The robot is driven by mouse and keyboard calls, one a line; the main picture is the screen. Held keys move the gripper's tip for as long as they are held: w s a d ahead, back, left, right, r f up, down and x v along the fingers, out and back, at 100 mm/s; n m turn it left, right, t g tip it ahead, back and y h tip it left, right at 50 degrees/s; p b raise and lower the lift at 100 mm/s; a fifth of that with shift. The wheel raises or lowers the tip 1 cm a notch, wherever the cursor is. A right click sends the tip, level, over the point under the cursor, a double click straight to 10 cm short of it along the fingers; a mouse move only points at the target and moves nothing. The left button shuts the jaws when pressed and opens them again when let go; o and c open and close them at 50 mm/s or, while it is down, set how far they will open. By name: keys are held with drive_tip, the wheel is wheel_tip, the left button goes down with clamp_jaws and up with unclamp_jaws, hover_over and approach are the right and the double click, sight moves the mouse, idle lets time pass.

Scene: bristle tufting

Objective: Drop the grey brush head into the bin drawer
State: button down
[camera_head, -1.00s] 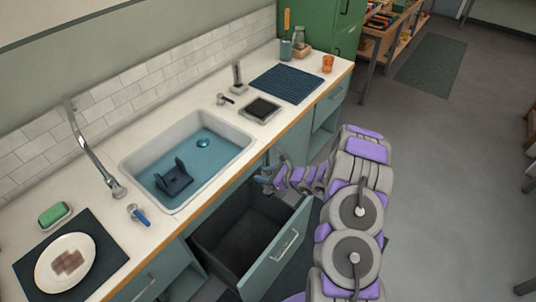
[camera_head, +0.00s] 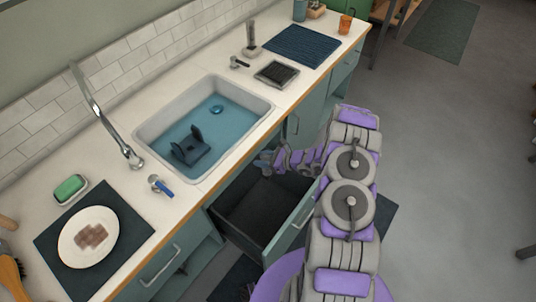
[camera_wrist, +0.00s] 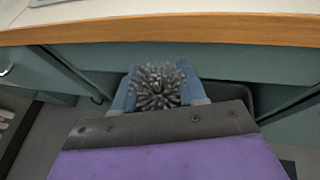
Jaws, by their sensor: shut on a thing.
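The grey brush head (camera_wrist: 158,88) is a round tuft of grey bristles. In the wrist view it sits between the two blue fingers of my gripper (camera_wrist: 158,98), which is shut on it. In the head view my gripper (camera_head: 266,160) is beside the counter's front edge, over the back part of the open bin drawer. The brush head is too small to make out there. The bin drawer (camera_head: 292,232) is pulled out below the sink, with a dark interior that looks empty where it shows. My arm covers part of its right side.
The counter's wooden front edge (camera_head: 212,190) runs close beside my gripper. The sink (camera_head: 262,102) holds blue water and a dark rack (camera_head: 190,148). A white plate (camera_head: 75,247) with brown stains lies on a dark mat. Open floor lies to the right.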

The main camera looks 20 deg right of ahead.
drive_tip(key=shift+d+f, duration=0.25)
drive_tip(key=shift+f, duration=0.2)
drive_tip(key=shift+d+f, duration=0.2)
drive_tip(key=shift+f, duration=0.25)
drive_tip(key=c, duration=0.9)
unclamp_jaws()
drive_tip(key=shift+d, duration=0.45)
drive_tip(key=o, duration=0.4)
drive_tip(key=shift+a, duration=1.4)
drive_tip(key=shift+c, duration=0.2)
drive_tip(key=p+v, duration=0.3)
drive_tip(key=v, duration=1.5)
drive_tip(key=s+a+r+n+g+y, duration=0.15)
drive_tip(key=a+r+n+g, duration=0.25)
drive_tip(key=a+r+n, duration=0.6)
drive_tip(key=s+a+r+n+g, duration=0.3)
drive_tip(key=a+r+n+g, duration=0.15)
drive_tip(key=a+r, duration=0.65)
drive_tip(key=s+a+r+n+g+h, duration=0.2)
drive_tip(key=s+r+n+g+h, duration=0.35)
drive_tip(key=s+r, duration=0.65)
drive_tip(key=s+d+r+n+t+h, duration=0.1)
drive_tip(key=s+d+n+h, duration=0.1)
drive_tip(key=s, duration=0.5)
drive_tip(key=s+d+r+n+t+h, duration=0.1)
drive_tip(key=s+d+n+t+h, duration=0.1)
drive_tip(key=s, duration=0.5)
drive_tip(key=shift+s+d+r+n+h, duration=0.15)
drive_tip(key=shift+d+r+n+h, duration=0.25)
drive_tip(key=shift+d+n+h, duration=0.55)
